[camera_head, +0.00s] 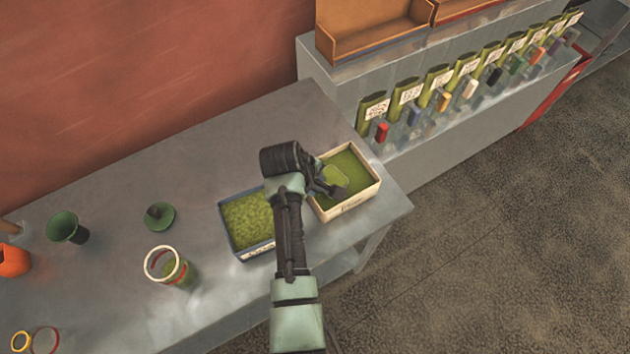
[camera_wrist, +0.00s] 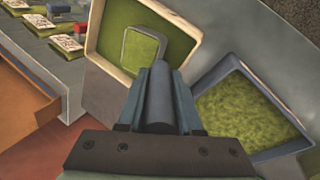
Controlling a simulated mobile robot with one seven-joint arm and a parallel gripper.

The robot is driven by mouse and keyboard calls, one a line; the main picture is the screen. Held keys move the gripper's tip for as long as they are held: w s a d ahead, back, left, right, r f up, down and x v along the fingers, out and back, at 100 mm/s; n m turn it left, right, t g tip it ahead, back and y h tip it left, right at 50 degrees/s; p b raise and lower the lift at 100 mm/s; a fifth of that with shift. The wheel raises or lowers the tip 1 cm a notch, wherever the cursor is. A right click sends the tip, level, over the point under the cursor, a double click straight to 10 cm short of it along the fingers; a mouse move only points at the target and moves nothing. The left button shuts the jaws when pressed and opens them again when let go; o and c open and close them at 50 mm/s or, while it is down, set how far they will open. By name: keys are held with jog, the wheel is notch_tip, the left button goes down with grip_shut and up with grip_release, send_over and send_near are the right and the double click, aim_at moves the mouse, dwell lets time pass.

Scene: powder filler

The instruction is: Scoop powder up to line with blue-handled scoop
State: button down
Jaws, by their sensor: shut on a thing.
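My gripper (camera_head: 316,186) is shut on the handle (camera_wrist: 160,95) of a scoop, which looks grey-blue in the wrist view. The scoop's square head (camera_head: 332,180) is over or in the cream-rimmed box (camera_head: 376,186) of dark green powder (camera_head: 351,163). The wrist view shows green powder inside the scoop head (camera_wrist: 142,46); whether it touches the box's powder I cannot tell. A blue-grey box (camera_head: 229,232) of lighter, coarser green powder (camera_head: 246,217) stands to the left. A clear jar (camera_head: 185,274) with a pale rim and a red band stands further left, with green showing through.
A dark green funnel-like cup (camera_head: 67,229), a green lid-like piece (camera_head: 160,217) and an orange object (camera_head: 14,261) stand on the grey table (camera_head: 190,150). Green pouches and clear scoops with coloured handles line the shelf (camera_head: 440,150) at right. The back of the table is clear.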

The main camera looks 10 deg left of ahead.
jog(key=shift+r, duration=0.2)
notch_tip(320, 180, up, 8)
jog(key=p, duration=0.8)
jog(key=shift+r, duration=0.25)
jog(key=shift+f, duration=0.1)
